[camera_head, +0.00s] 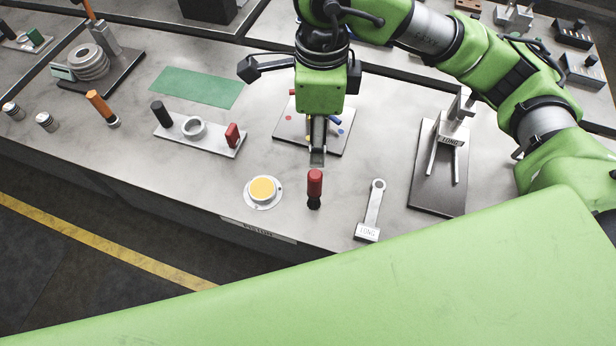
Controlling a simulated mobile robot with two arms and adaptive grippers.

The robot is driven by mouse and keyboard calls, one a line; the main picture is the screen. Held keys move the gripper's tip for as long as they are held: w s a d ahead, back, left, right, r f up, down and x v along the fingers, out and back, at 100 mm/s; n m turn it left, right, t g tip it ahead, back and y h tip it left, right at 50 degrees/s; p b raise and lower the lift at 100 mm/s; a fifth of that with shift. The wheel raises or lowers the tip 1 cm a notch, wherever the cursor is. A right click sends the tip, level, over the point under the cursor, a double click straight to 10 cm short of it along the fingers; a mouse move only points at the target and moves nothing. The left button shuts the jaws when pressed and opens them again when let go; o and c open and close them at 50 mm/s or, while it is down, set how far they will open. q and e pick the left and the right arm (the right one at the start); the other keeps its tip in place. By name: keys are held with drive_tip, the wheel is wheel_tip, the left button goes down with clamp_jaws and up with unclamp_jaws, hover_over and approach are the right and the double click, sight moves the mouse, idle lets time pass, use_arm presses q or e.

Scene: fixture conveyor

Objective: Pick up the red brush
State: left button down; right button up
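The red brush (315,184) stands upright near the front edge of the table, with a red upper part and a dark lower part. My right gripper (318,120) comes in on the arm from the right. It is just behind the brush in the picture, with one finger pointing down toward the brush's top. Its fingers are spread apart and it holds nothing. The height gap between that finger and the brush is hard to judge. My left gripper is not in view.
A yellow button (262,188) on a round base sits left of the brush. A grey lever labelled LONG (372,210) lies to the right. A fixture plate (200,137) with a red block is further left. A dark plate with a metal stand (440,185) is at right.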

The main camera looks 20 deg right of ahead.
drive_tip(key=b, duration=0.4)
hover_over(316, 174)
drive_tip(key=f, duration=0.4)
drive_tip(key=shift+s+f, duration=0.2)
drive_tip(key=shift+f, duration=0.15)
drive_tip(key=shift+w+f+b, duration=0.2)
drive_tip(key=shift+f+b, duration=0.75)
drive_tip(key=shift+f, duration=0.15)
wheel_tip(316, 174, down, 3)
drive_tip(key=shift+s+f, duration=0.1)
drive_tip(key=shift+s, duration=0.05)
wheel_tip(316, 174, down, 4)
drive_tip(key=shift+f+p, duration=0.1)
drive_tip(key=shift+p, duration=0.4)
drive_tip(key=shift+f, duration=0.5)
drive_tip(key=shift+f+p, duration=0.35)
drive_tip(key=shift+p, duration=0.1)
wheel_tip(316, 174, down, 4)
drive_tip(key=shift+r+p, duration=0.15)
drive_tip(key=shift+p, duration=0.55)
drive_tip(key=shift+f, duration=0.3)
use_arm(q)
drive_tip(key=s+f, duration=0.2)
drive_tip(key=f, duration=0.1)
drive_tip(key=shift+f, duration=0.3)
use_arm(e)
drive_tip(key=c, duration=1.2)
